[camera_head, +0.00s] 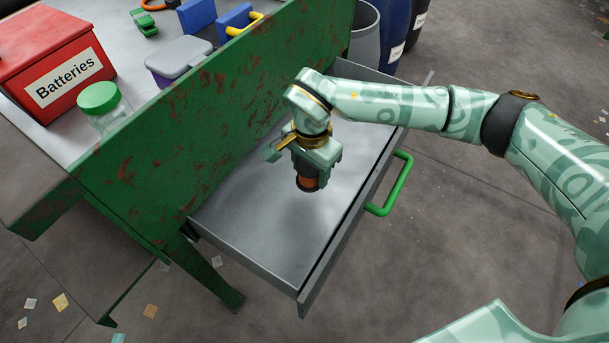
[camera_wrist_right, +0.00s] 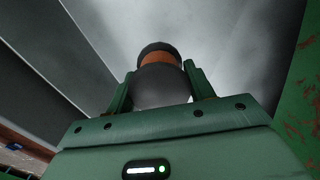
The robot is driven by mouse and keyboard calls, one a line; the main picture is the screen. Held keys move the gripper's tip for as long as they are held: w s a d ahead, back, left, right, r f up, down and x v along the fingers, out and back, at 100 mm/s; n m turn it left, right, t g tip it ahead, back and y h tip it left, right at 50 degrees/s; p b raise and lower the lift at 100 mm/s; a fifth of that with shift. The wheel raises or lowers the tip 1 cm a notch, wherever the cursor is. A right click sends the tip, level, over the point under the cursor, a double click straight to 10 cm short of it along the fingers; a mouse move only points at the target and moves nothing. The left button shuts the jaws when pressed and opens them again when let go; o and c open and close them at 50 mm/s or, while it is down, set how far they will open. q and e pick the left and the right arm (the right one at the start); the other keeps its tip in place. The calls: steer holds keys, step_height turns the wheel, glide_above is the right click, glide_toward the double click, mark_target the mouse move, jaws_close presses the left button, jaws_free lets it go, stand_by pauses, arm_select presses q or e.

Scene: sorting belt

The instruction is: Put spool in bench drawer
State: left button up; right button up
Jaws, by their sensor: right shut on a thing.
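The spool (camera_head: 308,183) is dark at its ends with an orange-brown band, and hangs from my right gripper (camera_head: 312,160) in the head view. The right gripper is shut on it. In the right wrist view the spool (camera_wrist_right: 158,75) sits between the two green fingers. The bench drawer (camera_head: 270,222) is pulled out, with grey metal walls and a green handle (camera_head: 392,185). The spool is over the drawer's inside; I cannot tell whether it touches the floor of it. The drawer's visible floor is bare. My left gripper is not in view.
The green rusty bench side (camera_head: 200,140) rises along the drawer. On the bench top are a red Batteries box (camera_head: 55,65), a green-lidded jar (camera_head: 102,105), a lidded grey tub (camera_head: 178,58) and blue-and-yellow items. Barrels (camera_head: 393,30) stand behind. Scraps litter the floor.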

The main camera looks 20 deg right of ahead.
mark_target(310, 183)
step_height(310, 183, down, 2)
steer(key=shift+f+b, duration=0.15)
steer(key=shift+b, duration=0.15)
step_height(310, 183, down, 3)
steer(key=shift+r+b, duration=0.15)
steer(key=shift+b, duration=0.55)
steer(key=shift+f, duration=0.35)
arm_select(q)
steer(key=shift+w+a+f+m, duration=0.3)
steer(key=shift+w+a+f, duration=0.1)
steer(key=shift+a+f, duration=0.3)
arm_select(e)
steer(key=shift+r, duration=0.2)
steer(key=shift+f, duration=0.15)
steer(key=o, duration=1)
